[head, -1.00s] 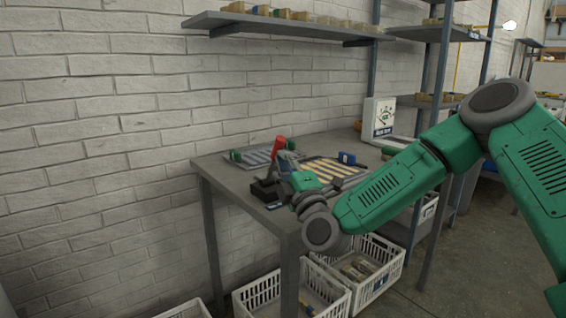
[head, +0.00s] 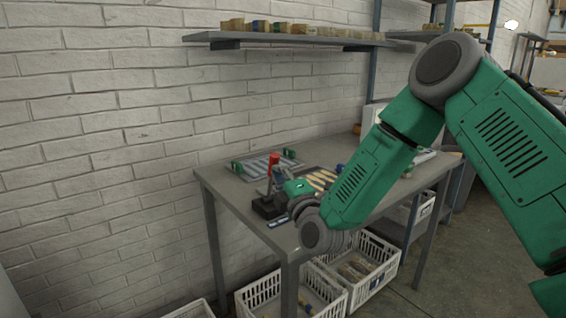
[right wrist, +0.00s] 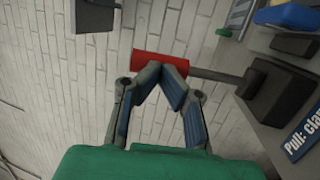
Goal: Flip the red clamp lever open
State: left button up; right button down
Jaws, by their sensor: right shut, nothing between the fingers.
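The clamp lever's red handle (head: 273,158) stands roughly upright above its black base (head: 266,208) near the table's front left corner. In the right wrist view the red handle (right wrist: 145,62) lies across the picture, with its grey shaft (right wrist: 215,75) running right to a dark block. My right gripper (head: 278,174) is at the lever in the head view. My left gripper is not in view.
The grey table (head: 225,190) holds a slotted tray (head: 258,166) with green end pieces and a board of wooden strips (head: 320,178). A blue label (right wrist: 303,132) lies by the clamp. A shelf (head: 290,40) overhangs behind; white crates (head: 365,265) stand below.

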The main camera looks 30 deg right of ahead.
jog(key=w+r+n+g+p, duration=0.1)
jog(key=w+g+p, duration=0.6)
jog(key=p, duration=0.7)
jog(key=shift+w+a+g+y, duration=0.3)
jog(key=shift+w+a+y, duration=0.1)
jog(key=shift+w, duration=0.6)
jog(key=shift+w+r, duration=0.15)
jog(key=shift+n, duration=0.3)
